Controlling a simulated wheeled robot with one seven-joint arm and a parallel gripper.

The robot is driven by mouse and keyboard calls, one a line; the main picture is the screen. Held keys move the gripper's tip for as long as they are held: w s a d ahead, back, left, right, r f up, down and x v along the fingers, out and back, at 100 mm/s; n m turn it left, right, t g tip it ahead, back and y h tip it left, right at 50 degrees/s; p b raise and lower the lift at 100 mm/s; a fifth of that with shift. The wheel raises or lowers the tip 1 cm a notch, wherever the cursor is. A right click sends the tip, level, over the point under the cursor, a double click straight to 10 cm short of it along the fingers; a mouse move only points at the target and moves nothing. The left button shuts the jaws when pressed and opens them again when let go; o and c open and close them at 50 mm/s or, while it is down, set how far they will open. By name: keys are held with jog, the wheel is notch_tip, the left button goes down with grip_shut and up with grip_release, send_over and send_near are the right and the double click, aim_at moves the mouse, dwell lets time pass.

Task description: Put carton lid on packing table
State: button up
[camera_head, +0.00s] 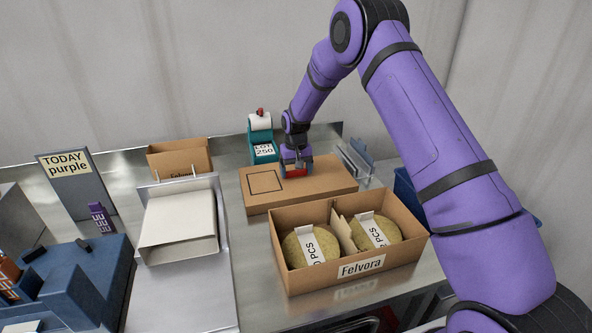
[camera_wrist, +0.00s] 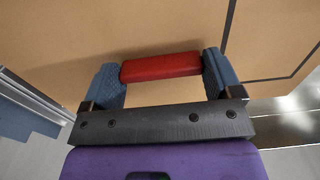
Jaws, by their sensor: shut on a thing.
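The carton lid (camera_head: 325,189) is a flat brown cardboard box shape with a printed black square outline on top. It lies behind the open Felvora carton on the metal packing table (camera_head: 235,226). My gripper (camera_head: 297,170) is over the lid's top, near its middle. In the wrist view my gripper (camera_wrist: 163,78) has its blue fingers on both ends of a red handle (camera_wrist: 160,66), shut on it. The lid (camera_wrist: 150,28) fills most of the wrist view under the handle. Whether the lid touches the table is hard to tell.
The Felvora carton (camera_head: 345,268) holds two round labelled packs. A teal label printer (camera_head: 262,145) stands behind the lid. A smaller carton (camera_head: 180,158), a white bin (camera_head: 178,226) and a blue fixture (camera_head: 75,280) are left. Clear stands (camera_head: 357,160) are right.

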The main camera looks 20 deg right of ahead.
jog(key=shift+f, duration=0.15)
jog(key=o, duration=0.8)
jog(key=shift+c, duration=0.2)
